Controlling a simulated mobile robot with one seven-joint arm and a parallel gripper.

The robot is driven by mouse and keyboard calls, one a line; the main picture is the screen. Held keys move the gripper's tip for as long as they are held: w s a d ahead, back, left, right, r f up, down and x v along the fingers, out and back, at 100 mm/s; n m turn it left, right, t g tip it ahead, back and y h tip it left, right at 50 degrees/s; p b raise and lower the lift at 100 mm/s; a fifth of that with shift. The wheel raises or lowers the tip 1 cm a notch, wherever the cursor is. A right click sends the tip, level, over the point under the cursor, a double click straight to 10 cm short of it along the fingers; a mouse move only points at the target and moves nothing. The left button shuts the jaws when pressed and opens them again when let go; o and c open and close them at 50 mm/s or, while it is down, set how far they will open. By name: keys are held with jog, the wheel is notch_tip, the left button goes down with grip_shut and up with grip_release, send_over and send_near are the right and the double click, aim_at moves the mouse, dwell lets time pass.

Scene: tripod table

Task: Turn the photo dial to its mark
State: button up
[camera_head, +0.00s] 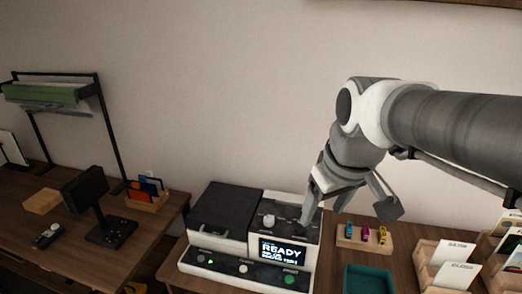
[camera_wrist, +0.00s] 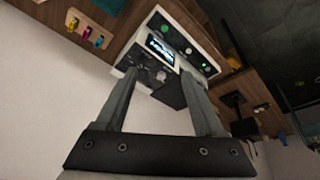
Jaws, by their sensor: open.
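A white photo machine (camera_head: 188,257) with dark panels stands on the wooden table, its screen (camera_head: 281,251) reading READY. A small pale knob, apparently the photo dial (camera_head: 268,221), sits on the dark panel behind the screen. It also shows in the wrist view (camera_wrist: 161,75), between my fingers in the picture. Its mark and pointer are too small to read. My gripper (camera_head: 309,214) is open and empty, tilted down over the machine's right rear part. In the wrist view my gripper (camera_wrist: 162,78) has its fingers wide apart, aimed at the machine; contact cannot be told.
A dark lid (camera_head: 222,207) covers the machine's left part, and buttons line its front, one green (camera_head: 290,280). A wooden rack (camera_head: 362,238) with small coloured items and a teal tray (camera_head: 368,279) stand to the right. Card holders (camera_head: 447,268) are further right. The wall rises behind.

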jog(key=w+d+n+g+p, duration=0.1)
jog(key=w+n+g+p, duration=0.2)
jog(key=w, duration=0.9)
jog(key=n+g+p, duration=0.1)
jog(key=n+p, duration=0.1)
jog(key=n, duration=0.3)
send_over(301, 226)
notch_tip(301, 226, down, 6)
jog(key=f, duration=1.7)
jog(key=shift+w+d+f, duration=0.2)
jog(key=shift+w, duration=0.2)
grip_shut()
